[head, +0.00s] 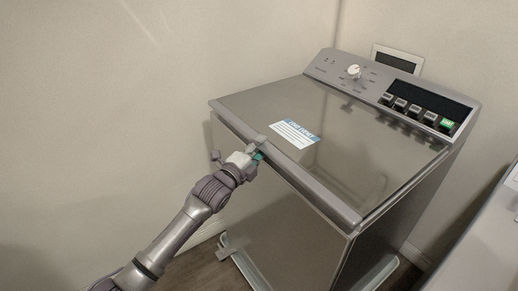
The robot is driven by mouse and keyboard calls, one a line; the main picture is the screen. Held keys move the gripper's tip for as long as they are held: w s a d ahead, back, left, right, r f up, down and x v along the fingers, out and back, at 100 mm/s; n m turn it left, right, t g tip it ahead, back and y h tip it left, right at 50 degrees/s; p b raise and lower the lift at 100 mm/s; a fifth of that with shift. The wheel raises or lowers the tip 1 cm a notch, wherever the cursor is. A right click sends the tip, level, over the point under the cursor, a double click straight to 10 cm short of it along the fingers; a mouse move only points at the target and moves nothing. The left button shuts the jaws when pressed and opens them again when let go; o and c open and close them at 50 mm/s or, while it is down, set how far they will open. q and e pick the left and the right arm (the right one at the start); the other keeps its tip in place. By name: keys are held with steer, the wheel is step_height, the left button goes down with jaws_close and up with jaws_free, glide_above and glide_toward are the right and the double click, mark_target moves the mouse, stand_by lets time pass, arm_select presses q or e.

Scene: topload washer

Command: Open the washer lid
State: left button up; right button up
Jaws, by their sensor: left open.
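The washer (300,225) is a grey top-loader with its control panel at the back. Its lid (345,135) is shut and lies flat, with a blue and white label on it. My left gripper (256,148) is at the lid's front edge (310,185), left of the middle. It is open, with its fingers close to that edge; whether they touch it I cannot tell. My right gripper does not show.
The control panel (395,85) has a knob, a dark display and several buttons, one of them green. Walls stand behind and to the left of the washer. A pale surface (485,235) is at the right edge. The floor shows at the lower left.

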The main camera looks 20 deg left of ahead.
arm_select(q)
jaws_close()
